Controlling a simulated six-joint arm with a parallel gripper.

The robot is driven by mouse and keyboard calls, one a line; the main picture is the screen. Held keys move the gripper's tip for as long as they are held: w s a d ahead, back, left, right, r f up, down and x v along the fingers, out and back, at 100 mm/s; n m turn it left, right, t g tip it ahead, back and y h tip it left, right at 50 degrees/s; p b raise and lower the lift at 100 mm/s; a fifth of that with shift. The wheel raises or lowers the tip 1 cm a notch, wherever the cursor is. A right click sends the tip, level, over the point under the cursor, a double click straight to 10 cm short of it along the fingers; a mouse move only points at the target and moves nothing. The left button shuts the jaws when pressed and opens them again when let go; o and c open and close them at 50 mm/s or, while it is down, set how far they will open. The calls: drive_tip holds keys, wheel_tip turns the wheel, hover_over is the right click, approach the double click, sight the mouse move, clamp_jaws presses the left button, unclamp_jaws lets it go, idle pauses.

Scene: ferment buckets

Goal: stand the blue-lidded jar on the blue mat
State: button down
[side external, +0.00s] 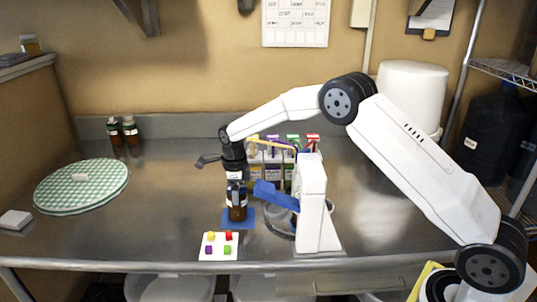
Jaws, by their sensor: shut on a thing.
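My gripper (236,181) points down over the blue mat (247,224) and is shut on a dark brown jar (238,212). The jar is upright, with a pale band near its top. Its lid is hidden by the gripper, so I cannot tell the lid's colour. The jar's base appears within the mat's outline, towards its left part. From this one view I cannot tell whether the base touches the mat or is slightly above it.
A white stand (312,205) with a blue arm is close right of the jar. A white card (219,246) with coloured dots lies in front. Several coloured-capped packs (272,168) stand behind. A green checkered round mat (82,197) and two dark bottles (131,131) are left. The left-centre counter is clear.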

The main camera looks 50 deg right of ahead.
drive_tip(key=shift+f, duration=0.15)
unclamp_jaws()
wheel_tip(320, 180, up, 12)
drive_tip(key=shift+r, duration=0.2)
idle(0.6)
idle(0.5)
